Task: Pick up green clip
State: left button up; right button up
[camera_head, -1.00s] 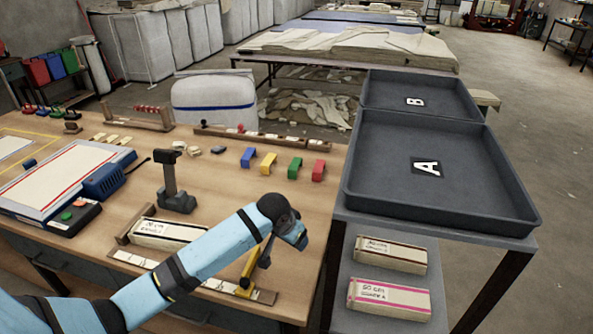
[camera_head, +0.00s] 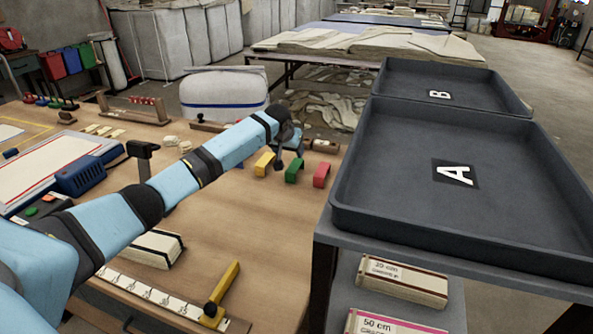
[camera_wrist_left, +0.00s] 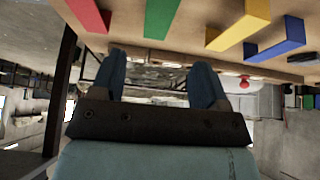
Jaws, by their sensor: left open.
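The green clip (camera_head: 293,171) stands on the wooden table in the head view, between a yellow clip (camera_head: 264,163) and a red clip (camera_head: 321,175). My left gripper (camera_head: 283,155) is close to the green and yellow clips and overlaps them in the picture. The green clip also shows at the top of the left wrist view (camera_wrist_left: 160,18), beyond the fingers. The fingers of my left gripper (camera_wrist_left: 158,68) are spread with nothing between them. A blue clip (camera_wrist_left: 278,36) shows in the wrist view; my arm hides it in the head view. My right gripper is not in view.
Tray A (camera_head: 395,195) and tray B (camera_head: 437,75) stand on a grey trolley to the right. Boxes (camera_head: 402,282) lie on its lower shelf. A ruler with a yellow lever (camera_head: 222,291) lies at the table's front. The table's middle right is clear.

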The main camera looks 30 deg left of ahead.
aim_at(295, 165)
pick_arm(q)
jog(key=x, duration=0.4)
jog(key=shift+w+f+b, duration=0.15)
jog(key=shift+f+b, duration=0.15)
jog(key=b+x, duration=0.1)
jog(key=x, duration=0.4)
jog(key=shift+d+f, duration=0.2)
jog(key=shift+f, duration=0.1)
jog(key=c, duration=0.7)
